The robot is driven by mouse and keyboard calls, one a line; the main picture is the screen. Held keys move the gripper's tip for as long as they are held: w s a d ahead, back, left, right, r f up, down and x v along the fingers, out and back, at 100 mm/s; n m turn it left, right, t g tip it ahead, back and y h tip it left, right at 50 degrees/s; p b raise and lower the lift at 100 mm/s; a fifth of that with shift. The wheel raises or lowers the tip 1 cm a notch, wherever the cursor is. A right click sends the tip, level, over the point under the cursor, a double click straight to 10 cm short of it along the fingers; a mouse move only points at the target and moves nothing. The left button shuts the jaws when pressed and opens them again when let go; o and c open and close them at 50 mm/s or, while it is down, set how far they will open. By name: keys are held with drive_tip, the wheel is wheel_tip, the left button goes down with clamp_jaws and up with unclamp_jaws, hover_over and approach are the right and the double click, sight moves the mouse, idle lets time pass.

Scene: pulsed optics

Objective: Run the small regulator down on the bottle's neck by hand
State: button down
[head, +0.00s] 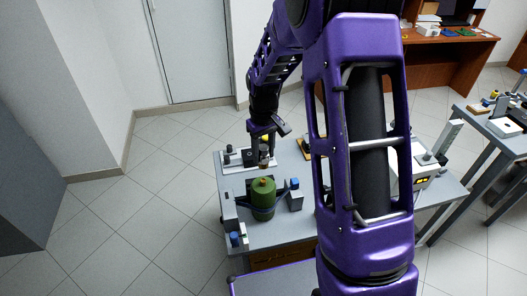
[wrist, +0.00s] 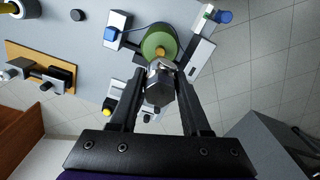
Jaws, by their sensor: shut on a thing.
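The green bottle (head: 263,203) stands upright on the grey bench, with a brassy neck (head: 263,182) on top. Its rounded green top (wrist: 158,40) also shows in the wrist view, just beyond the fingertips. My gripper (head: 263,153) is above the bottle and shut on the small regulator (head: 264,163). In the wrist view the regulator (wrist: 158,88) is a dark, faceted body with a shiny metal end, held between the two black fingers. In the head view a small gap shows between it and the neck.
A blue-knobbed block (head: 295,196) stands close to the bottle's right. A white plate with dark posts (head: 235,159) lies behind it. Another blue-capped fitting (head: 236,239) is at the bench's front left corner. My arm hides much of the bench's middle.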

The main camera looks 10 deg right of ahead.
sight(263, 165)
drive_tip(key=shift+f+b, duration=1.55)
drive_tip(key=shift+f, duration=0.95)
drive_tip(key=n+p, duration=0.1)
drive_tip(key=n, duration=0.4)
drive_tip(key=shift+n+p, duration=0.3)
drive_tip(key=shift+p, duration=0.1)
drive_tip(key=n+p, duration=0.1)
drive_tip(key=n, duration=0.2)
drive_tip(key=shift+n+p, duration=0.3)
drive_tip(key=shift+n, duration=0.1)
drive_tip(key=n+p, duration=0.2)
drive_tip(key=n, duration=0.1)
drive_tip(key=shift+n, duration=0.3)
drive_tip(key=shift+f+n, duration=0.1)
drive_tip(key=shift+n, duration=0.3)
drive_tip(key=shift+f+b, duration=0.55)
drive_tip(key=shift+f, duration=0.35)
drive_tip(key=shift+s+f, duration=0.15)
drive_tip(key=shift+f, duration=0.1)
